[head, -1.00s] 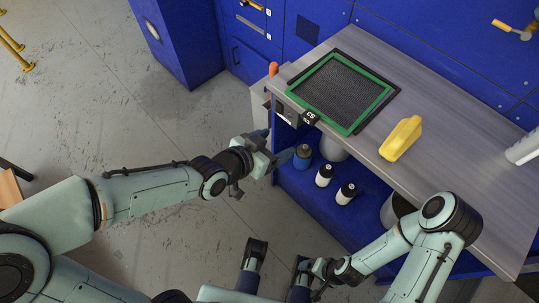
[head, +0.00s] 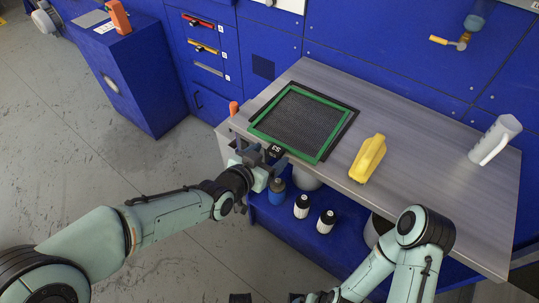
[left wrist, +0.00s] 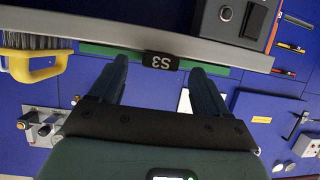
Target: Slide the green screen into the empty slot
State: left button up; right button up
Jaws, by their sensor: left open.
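The green screen (head: 318,157), a green frame around dark mesh, lies flat at the left end of the grey bench top. Its black tab marked S3 (head: 275,151) juts over the front edge and also shows in the left wrist view (left wrist: 160,61). My left gripper (head: 262,165) is open at that edge. In the left wrist view its fingers (left wrist: 158,72) stand on either side of the tab, with gaps. The blue cabinet behind has a red-handled slot, a yellow-handled slot and a slot without handle (head: 208,67). My right gripper is mostly cut off at the bottom edge.
Several bottles (head: 302,206) stand on the blue shelf below. A blue cabinet (head: 130,75) stands back left. The floor at left is clear.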

pick_arm(q)
jog(key=shift+w+d+f, duration=0.25)
jog(key=shift+w+d, duration=0.05)
jog(key=shift+w, duration=0.15)
jog(key=c, duration=1.3)
jog(key=shift+o, duration=0.2)
jog(key=shift+s, duration=0.1)
jog(key=shift+s+a+b, duration=0.1)
jog(key=shift+s+a, duration=0.4)
jog(key=shift+s, duration=0.25)
jog(key=shift+s+a+b, duration=0.15)
jog(key=shift+s+a, duration=0.3)
jog(key=shift+s, duration=0.25)
jog(key=shift+s+a+b, duration=0.1)
jog(key=shift+s+a, duration=0.4)
jog(key=shift+s, duration=0.25)
